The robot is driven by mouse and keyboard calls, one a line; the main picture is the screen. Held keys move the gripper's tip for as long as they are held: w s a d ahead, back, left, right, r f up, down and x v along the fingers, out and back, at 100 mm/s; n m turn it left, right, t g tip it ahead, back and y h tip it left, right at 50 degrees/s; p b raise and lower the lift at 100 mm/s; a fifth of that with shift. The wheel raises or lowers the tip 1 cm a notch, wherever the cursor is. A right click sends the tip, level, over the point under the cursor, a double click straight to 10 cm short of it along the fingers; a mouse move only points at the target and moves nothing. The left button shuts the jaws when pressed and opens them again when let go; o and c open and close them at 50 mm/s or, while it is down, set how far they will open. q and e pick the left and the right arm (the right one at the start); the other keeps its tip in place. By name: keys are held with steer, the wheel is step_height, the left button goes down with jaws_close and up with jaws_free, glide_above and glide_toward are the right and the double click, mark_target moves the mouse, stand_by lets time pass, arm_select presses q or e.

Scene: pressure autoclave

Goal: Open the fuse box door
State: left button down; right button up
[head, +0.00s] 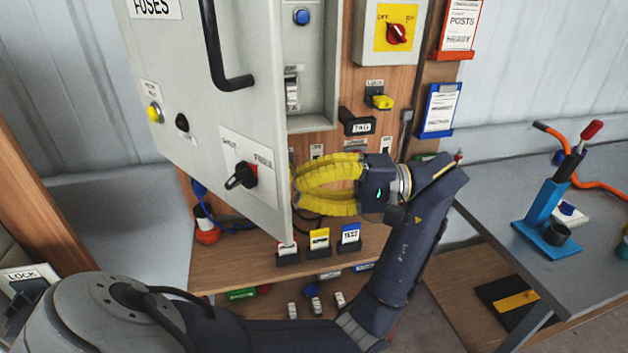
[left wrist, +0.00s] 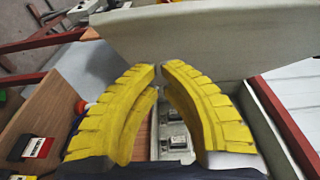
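Contact with the door cannot be told. My right gripper is out of view.
A grey switch box with a red knob (head: 397,34) and a yellow lock (head: 379,98) are on the wooden panel at right. Small labelled holders (head: 319,242) stand on the ledge below. A grey table (head: 500,215) with a blue stand (head: 545,215) is at right.

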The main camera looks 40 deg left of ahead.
arm_select(q)
steer(key=shift+s, duration=1.35)
